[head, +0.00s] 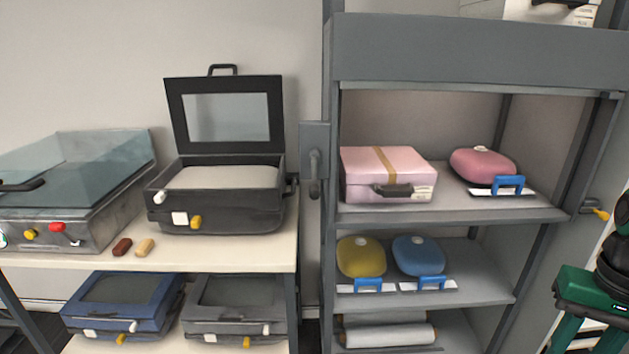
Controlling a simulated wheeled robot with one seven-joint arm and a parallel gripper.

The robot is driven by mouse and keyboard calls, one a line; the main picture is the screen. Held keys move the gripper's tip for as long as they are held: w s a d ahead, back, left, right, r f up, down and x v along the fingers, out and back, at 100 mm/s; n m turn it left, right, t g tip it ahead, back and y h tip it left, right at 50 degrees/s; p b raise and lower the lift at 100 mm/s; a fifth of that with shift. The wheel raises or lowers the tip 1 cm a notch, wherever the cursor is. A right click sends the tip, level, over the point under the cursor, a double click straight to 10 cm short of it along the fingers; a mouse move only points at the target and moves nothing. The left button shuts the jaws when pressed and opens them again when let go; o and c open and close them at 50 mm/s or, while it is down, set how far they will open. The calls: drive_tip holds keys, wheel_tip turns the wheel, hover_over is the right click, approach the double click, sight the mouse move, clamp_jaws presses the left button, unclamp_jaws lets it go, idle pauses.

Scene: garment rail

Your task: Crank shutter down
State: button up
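The grey shutter housing (480,50) runs across the top of the shelf unit. The front below it is open, and no lowered shutter curtain shows over the shelves. A grey crank handle (315,172) hangs on a plate (315,135) on the unit's left post. My gripper (588,340) is at the lower right edge, green under a dark wrist. Its two fingers point down and stand apart, with nothing seen between them; their tips may be cut off by the frame. It is far from the crank, on the other side of the unit.
Shelves hold a pink case (388,177), a pink pouch (483,163), a yellow pouch (361,257), a blue pouch (417,255) and white rolls (390,337). A table (230,254) at left bears an open black case (225,200) near the crank. A yellow-handled latch (597,212) is on the right post.

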sight(314, 173)
idle(0.3)
drive_tip(key=shift+c, duration=1.2)
drive_tip(key=shift+r, duration=0.5)
clamp_jaws()
drive_tip(key=w+a+r+n+t+y, duration=0.1)
drive_tip(key=w+a+r, duration=0.25)
drive_tip(key=w, duration=0.35)
drive_tip(key=w+a+r+n+t, duration=0.1)
drive_tip(key=w+a+r, duration=0.25)
drive_tip(key=w, duration=0.35)
drive_tip(key=w+a+r+n+t+y, duration=0.1)
drive_tip(key=w+a+r+n, duration=0.1)
drive_tip(key=w+r, duration=0.3)
drive_tip(key=w+a+r+n+y, duration=0.1)
drive_tip(key=w+a+r, duration=0.25)
drive_tip(key=a, duration=0.25)
drive_tip(key=w+a+r+n+t+y, duration=0.1)
drive_tip(key=w+a+r, duration=0.2)
drive_tip(key=w+a, duration=0.25)
drive_tip(key=w+a+r+n+y, duration=0.1)
drive_tip(key=w+a+r+n, duration=0.15)
drive_tip(key=a, duration=0.35)
drive_tip(key=w+a+f, duration=0.4)
drive_tip(key=a+f, duration=0.4)
drive_tip(key=shift+a+m, duration=0.35)
drive_tip(key=shift+a, duration=0.05)
